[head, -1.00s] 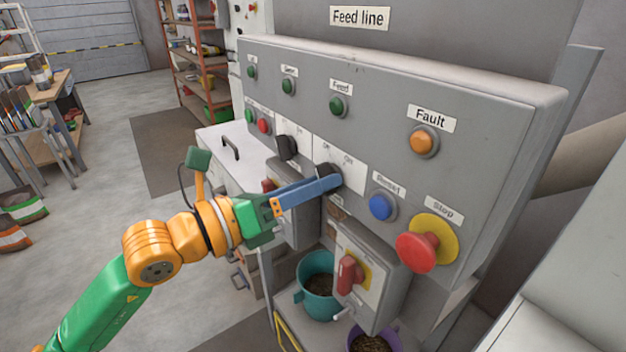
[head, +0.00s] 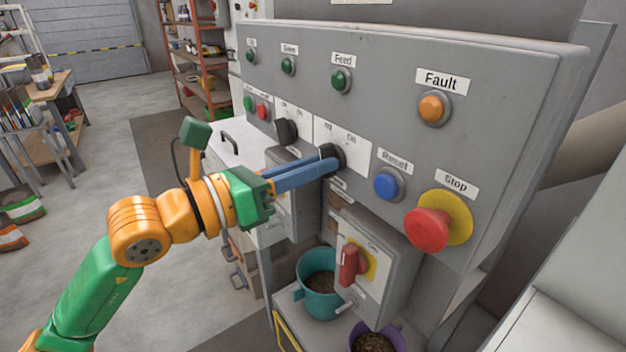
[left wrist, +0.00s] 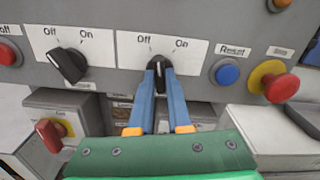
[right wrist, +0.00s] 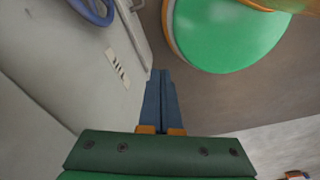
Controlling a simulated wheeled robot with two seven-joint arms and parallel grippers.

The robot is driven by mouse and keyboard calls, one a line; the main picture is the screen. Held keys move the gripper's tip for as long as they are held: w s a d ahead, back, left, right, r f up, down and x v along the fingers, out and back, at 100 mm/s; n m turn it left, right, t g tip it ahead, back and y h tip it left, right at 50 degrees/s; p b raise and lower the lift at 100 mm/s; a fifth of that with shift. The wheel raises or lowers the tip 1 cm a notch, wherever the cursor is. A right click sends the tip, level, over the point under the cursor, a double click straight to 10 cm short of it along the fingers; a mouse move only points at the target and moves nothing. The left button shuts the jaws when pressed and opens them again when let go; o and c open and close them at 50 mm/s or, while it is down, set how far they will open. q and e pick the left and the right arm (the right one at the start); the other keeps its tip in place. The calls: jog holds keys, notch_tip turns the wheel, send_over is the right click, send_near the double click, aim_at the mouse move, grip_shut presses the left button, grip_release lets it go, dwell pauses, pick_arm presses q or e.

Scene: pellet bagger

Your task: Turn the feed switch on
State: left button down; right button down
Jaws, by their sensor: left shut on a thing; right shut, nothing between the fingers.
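The feed switch is a black rotary knob (head: 331,160) on a white Off/On plate, below the Feed lamp (head: 342,80) on the grey panel. In the left wrist view the knob (left wrist: 160,72) stands about upright, between the Off and On words. My left gripper (head: 328,163) is shut on it, one blue finger on each side; the fingers hide part of the knob. The lamp is green; I cannot tell whether it is lit. My right gripper (right wrist: 160,73) is shut and empty, away from the panel, and shows only in the right wrist view.
Right of the switch are a blue Reset button (head: 388,184) and a red Stop button (head: 430,230) on yellow. Another black knob (head: 286,131) sits to the left, pointing to Off in the left wrist view. A red-handled box (head: 350,265) and teal bucket (head: 319,283) are below.

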pick_arm(q)
jog(key=shift+f+m+b, duration=0.1)
jog(key=shift+m+b, duration=2.9)
jog(key=shift+m, duration=1.3)
jog(key=c, duration=0.9)
grip_release()
jog(key=shift+w, duration=0.1)
jog(key=shift+o, duration=0.2)
jog(key=b+v, duration=0.2)
jog(key=v, duration=0.5)
jog(key=shift+b, duration=0.4)
